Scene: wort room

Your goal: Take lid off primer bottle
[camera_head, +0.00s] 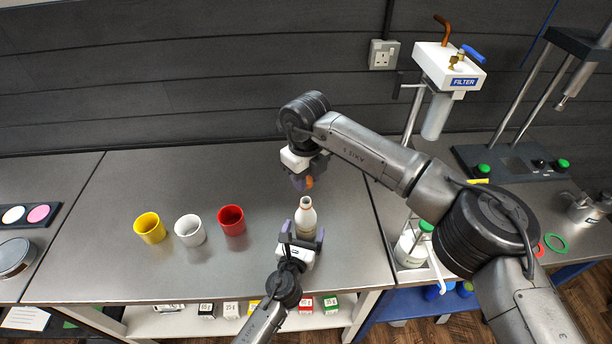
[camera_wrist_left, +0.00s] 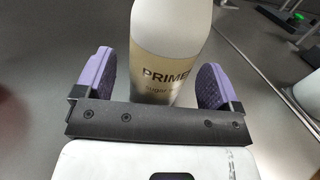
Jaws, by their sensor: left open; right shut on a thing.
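The white primer bottle (camera_head: 306,217) stands upright on the grey table, and its narrow neck shows no lid on it. In the left wrist view the bottle (camera_wrist_left: 168,45) carries a beige label reading "PRIME", partly cut off. My left gripper (camera_head: 301,236) is open, its purple fingers on either side of the bottle; in the left wrist view gaps show between bottle and fingers. My right gripper (camera_head: 304,180) is shut on a small orange-brown lid (camera_head: 309,182), held above and slightly behind the bottle, apart from it.
A yellow cup (camera_head: 149,228), a white cup (camera_head: 189,230) and a red cup (camera_head: 231,221) stand to the left on the table. The filter unit (camera_head: 449,72) stands to the right. The table's front edge lies close before the bottle. Clear table lies behind the cups.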

